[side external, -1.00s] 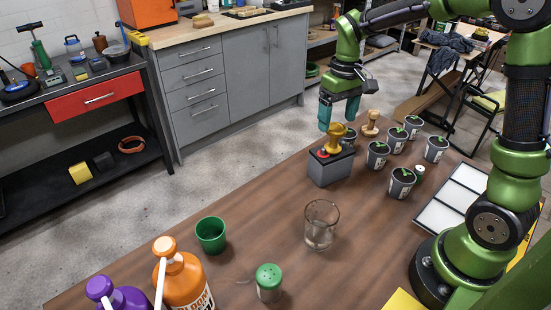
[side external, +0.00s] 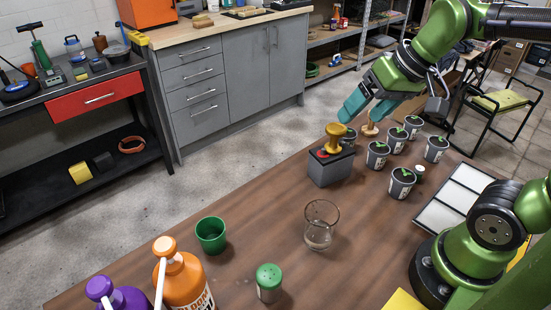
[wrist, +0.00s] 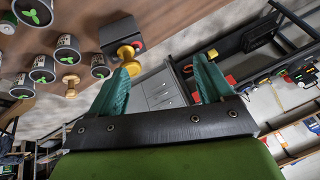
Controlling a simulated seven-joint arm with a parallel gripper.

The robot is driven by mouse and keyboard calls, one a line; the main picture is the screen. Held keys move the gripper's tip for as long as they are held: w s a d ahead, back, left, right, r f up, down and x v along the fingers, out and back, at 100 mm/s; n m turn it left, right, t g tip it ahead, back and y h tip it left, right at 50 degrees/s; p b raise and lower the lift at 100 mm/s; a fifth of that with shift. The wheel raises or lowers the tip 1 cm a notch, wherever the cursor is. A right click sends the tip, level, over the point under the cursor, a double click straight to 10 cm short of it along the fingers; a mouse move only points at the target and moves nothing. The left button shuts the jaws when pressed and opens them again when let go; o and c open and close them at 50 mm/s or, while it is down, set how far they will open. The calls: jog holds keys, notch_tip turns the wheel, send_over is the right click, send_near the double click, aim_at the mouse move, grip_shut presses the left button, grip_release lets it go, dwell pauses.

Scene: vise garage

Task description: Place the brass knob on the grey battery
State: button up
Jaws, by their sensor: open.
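The grey battery (side external: 330,168) stands on the wooden table, and it also shows at the top of the wrist view (wrist: 118,31). The brass knob (side external: 335,137) rests on top of the battery, next to a red terminal cap. The knob also shows in the wrist view (wrist: 127,55). My gripper (side external: 357,113) is open and empty, with teal fingers. It is above and to the right of the knob, clear of it. In the wrist view the fingers (wrist: 158,75) are spread apart with nothing between them.
A wooden knob-shaped piece (side external: 369,130) stands behind the battery. Several potted seedlings (side external: 402,180) stand to the right. A clear glass (side external: 320,225), a green cup (side external: 211,235) and a green-topped shaker (side external: 269,282) stand nearer the front. Bare table lies left of the battery.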

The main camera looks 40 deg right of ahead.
jog(key=s, duration=0.1)
jog(key=s+a+f+t, duration=0.1)
jog(key=s, duration=0.1)
jog(key=shift+s+a+f+m+t, duration=0.15)
jog(key=shift+a+f+m+t, duration=0.15)
jog(key=shift+m+t, duration=0.1)
